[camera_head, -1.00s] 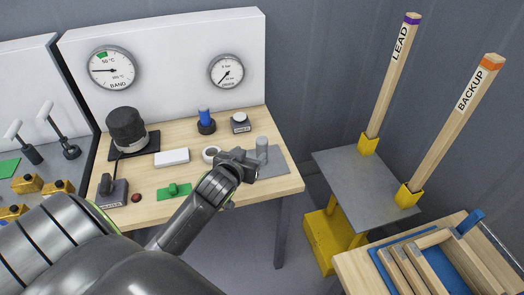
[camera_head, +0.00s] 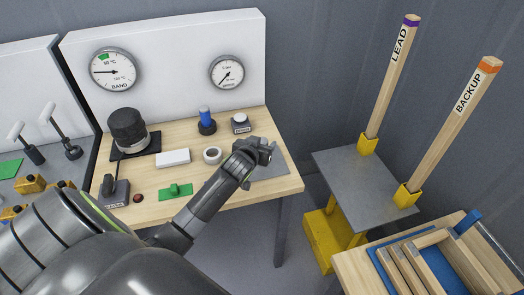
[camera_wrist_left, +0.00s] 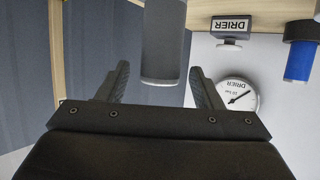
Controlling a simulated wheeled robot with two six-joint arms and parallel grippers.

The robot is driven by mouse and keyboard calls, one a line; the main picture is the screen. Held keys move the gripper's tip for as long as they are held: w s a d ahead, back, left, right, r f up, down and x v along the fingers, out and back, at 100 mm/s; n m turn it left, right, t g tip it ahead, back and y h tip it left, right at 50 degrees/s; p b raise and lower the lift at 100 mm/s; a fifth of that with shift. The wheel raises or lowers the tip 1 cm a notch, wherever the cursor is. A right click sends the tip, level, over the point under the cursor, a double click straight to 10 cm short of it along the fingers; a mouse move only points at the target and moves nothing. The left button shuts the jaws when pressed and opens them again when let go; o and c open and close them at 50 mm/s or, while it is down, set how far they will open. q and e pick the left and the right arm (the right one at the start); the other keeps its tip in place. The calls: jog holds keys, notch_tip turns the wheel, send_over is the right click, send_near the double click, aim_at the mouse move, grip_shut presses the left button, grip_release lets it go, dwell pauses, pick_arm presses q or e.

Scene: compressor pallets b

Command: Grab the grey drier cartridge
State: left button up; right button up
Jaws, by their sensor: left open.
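The grey drier cartridge (camera_wrist_left: 163,45) shows large at the top middle of the left wrist view, as an upright-looking cylinder. In the head view it is hidden behind my left gripper (camera_head: 264,150), which is over the grey mat (camera_head: 272,171) at the bench's right end. My left gripper also shows in the left wrist view (camera_wrist_left: 160,70). It is open, with one finger to each side of the cartridge's near end, and gaps show on both sides. It is not shut on anything. My right gripper is not in view.
The blue-topped black piece (camera_head: 206,122) and the DRIER button box (camera_head: 240,123) stand behind the gripper. A white ring (camera_head: 212,155) lies to its left. The white panel with gauges (camera_head: 227,72) rises behind the wooden bench. Right of the bench is a gap, then a grey stand (camera_head: 352,180).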

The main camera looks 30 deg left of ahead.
pick_arm(q)
jog(key=shift+x, duration=1.55)
